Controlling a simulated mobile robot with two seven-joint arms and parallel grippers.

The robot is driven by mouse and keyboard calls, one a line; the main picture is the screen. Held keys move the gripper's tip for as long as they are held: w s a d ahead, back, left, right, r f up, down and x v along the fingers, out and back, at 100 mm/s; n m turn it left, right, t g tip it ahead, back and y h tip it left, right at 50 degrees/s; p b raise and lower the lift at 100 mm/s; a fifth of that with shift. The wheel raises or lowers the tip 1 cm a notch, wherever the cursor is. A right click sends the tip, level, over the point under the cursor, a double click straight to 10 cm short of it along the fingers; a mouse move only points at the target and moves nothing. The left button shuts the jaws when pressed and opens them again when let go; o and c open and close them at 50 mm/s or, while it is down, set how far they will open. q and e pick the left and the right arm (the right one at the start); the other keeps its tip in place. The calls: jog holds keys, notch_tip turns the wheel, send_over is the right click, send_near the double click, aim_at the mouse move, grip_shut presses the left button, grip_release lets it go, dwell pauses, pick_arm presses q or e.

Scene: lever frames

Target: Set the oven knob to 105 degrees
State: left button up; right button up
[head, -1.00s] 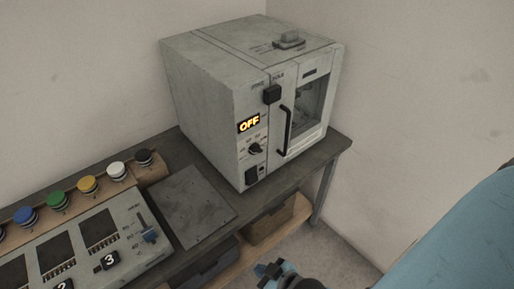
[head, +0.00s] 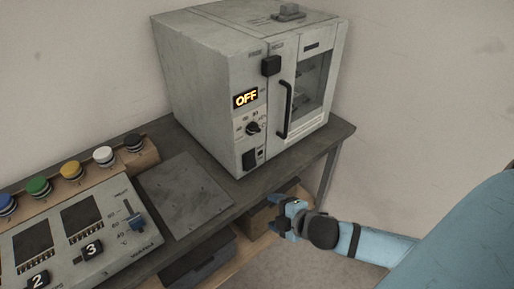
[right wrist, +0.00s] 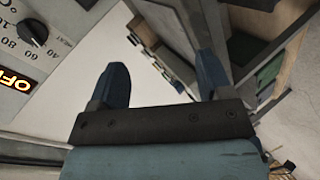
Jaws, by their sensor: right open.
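The grey oven (head: 205,75) stands on the table's far end. Its black knob (head: 254,128) is on the front panel, below a display (head: 246,98) that reads OFF in orange. The right wrist view shows the knob (right wrist: 32,33) at the upper left, with scale numbers around it, and part of the display (right wrist: 14,84). My right gripper (head: 281,214) is open and empty, below and to the right of the knob in the head view, and apart from the oven. My left gripper is out of view.
The oven front also carries a black handle (head: 286,110) and a black rocker switch (head: 249,160). A control panel with a slider (head: 134,217) and several coloured buttons lies at the left. Bins (head: 268,222) sit on the shelf below the table edge.

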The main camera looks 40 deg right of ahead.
jog(key=w+d+r+n+t+h+b, duration=0.1)
jog(key=w+d+r+n+t+b, duration=0.3)
jog(key=d+n+b, duration=0.5)
jog(key=n+t+b, duration=0.2)
jog(key=n+b, duration=0.2)
jog(key=n, duration=0.4)
send_near(256, 132)
jog(key=shift+y, duration=0.3)
jog(key=w+p, duration=0.1)
jog(key=w, duration=0.9)
jog(key=shift+a, duration=0.15)
jog(key=shift+s, duration=0.1)
jog(key=c, duration=0.9)
